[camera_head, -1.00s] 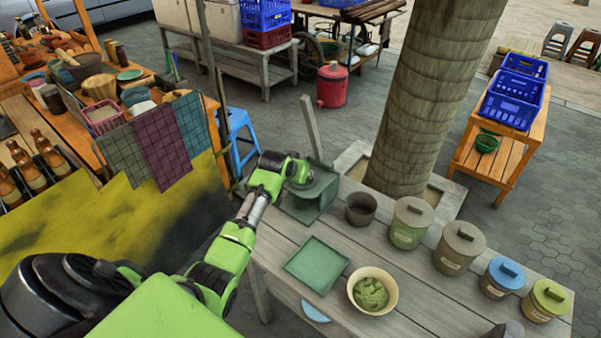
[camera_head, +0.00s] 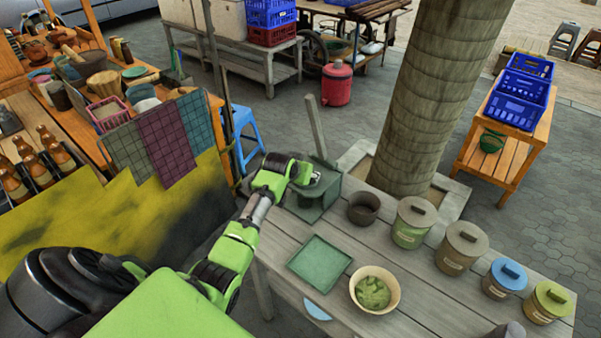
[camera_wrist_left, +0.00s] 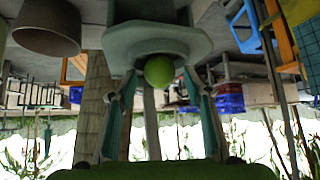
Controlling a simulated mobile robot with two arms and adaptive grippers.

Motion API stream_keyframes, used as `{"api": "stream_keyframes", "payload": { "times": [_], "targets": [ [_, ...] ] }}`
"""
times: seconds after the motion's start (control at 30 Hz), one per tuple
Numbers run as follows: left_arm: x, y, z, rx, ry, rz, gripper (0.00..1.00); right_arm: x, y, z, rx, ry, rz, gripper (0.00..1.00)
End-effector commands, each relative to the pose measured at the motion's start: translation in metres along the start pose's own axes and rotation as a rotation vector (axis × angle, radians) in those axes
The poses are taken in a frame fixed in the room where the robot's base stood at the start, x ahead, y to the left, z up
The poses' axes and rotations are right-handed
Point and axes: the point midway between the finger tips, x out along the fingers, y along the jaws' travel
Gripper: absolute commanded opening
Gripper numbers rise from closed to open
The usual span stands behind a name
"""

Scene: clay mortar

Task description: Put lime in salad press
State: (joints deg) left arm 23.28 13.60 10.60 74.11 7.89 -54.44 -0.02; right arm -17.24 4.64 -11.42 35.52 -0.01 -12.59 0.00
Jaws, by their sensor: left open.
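The salad press (camera_head: 312,204) is a dark green stand with an upright post, at the far left end of the grey plank table. My left gripper (camera_head: 316,179) is at the press in the head view, its fingers hard to make out there. In the left wrist view the round green lime (camera_wrist_left: 159,70) is at the edge of the pale green press body (camera_wrist_left: 155,38). My left gripper's fingers (camera_wrist_left: 160,82) are spread on both sides of the lime, with gaps visible. I cannot tell whether the lime rests on the press. The lime is hidden in the head view.
A dark pot (camera_head: 363,208) stands right of the press. A square green tray (camera_head: 319,264) and a cream bowl of greens (camera_head: 374,290) are nearer. Several lidded canisters (camera_head: 462,248) line the table's right. A thick pillar (camera_head: 425,95) rises behind.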

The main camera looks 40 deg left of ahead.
Motion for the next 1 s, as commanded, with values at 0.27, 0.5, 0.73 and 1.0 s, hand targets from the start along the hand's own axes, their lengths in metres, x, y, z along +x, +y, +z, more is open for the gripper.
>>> {"api": "stream_keyframes", "payload": {
  "times": [0.27,0.5,0.73,1.0],
  "targets": [
    [-0.037,0.0,0.001,0.002,0.003,0.0,0.46,0.003,0.001,-0.001,-0.001,0.002,0.001,0.4],
    [-0.08,-0.001,0.001,0.002,0.002,-0.001,0.46,0.007,0.0,-0.001,-0.001,0.002,0.001,0.4],
    [-0.11,-0.001,0.001,0.0,0.001,-0.001,0.46,0.01,0.0,-0.001,-0.001,0.002,0.0,0.4],
    [-0.118,0.0,0.0,-0.001,0.0,0.0,0.46,0.011,0.0,-0.001,-0.001,0.001,0.0,0.4]
  ]
}}
